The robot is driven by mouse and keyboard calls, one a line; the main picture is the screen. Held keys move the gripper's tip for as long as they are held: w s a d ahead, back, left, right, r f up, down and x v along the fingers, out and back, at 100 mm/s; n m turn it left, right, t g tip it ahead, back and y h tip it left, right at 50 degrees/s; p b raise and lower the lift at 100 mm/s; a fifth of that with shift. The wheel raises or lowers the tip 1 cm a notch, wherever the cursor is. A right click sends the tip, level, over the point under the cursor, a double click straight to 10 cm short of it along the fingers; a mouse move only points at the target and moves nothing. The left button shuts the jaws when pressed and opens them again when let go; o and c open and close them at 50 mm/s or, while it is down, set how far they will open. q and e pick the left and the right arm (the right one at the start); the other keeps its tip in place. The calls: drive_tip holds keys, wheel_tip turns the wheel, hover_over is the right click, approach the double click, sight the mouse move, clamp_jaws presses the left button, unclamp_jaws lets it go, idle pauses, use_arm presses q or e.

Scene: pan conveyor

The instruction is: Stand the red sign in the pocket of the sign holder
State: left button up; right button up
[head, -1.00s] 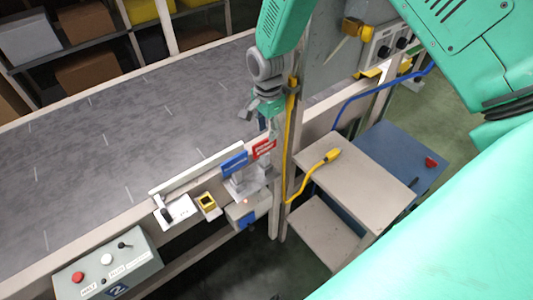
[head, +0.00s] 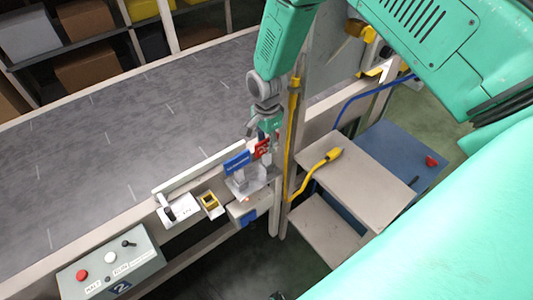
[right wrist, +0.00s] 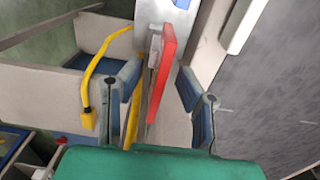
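The red sign (head: 263,147) stands upright just right of a blue sign (head: 237,162) at the conveyor's near edge. A pale grey holder (head: 246,184) sits below the signs; whether the red sign's foot is in its pocket is unclear. My right gripper (head: 261,137) is at the red sign and partly covers it. In the right wrist view the red sign (right wrist: 164,65) shows nearly edge-on between the parted fingers (right wrist: 158,88), with a gap to the right finger and a smaller one to the left. My left gripper is not in view.
A grey post (head: 288,150) with a yellow cable stands close right of my gripper. A small table (head: 350,185) is further right. A yellow-rimmed block (head: 211,203), a white fixture (head: 180,211) and a button box (head: 110,265) line the near edge. The belt (head: 120,130) is clear.

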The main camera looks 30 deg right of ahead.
drive_tip(key=shift+a, duration=0.15)
drive_tip(key=shift+d+f, duration=0.1)
drive_tip(key=shift+d, duration=0.2)
clamp_jaws()
drive_tip(key=shift+a, duration=0.1)
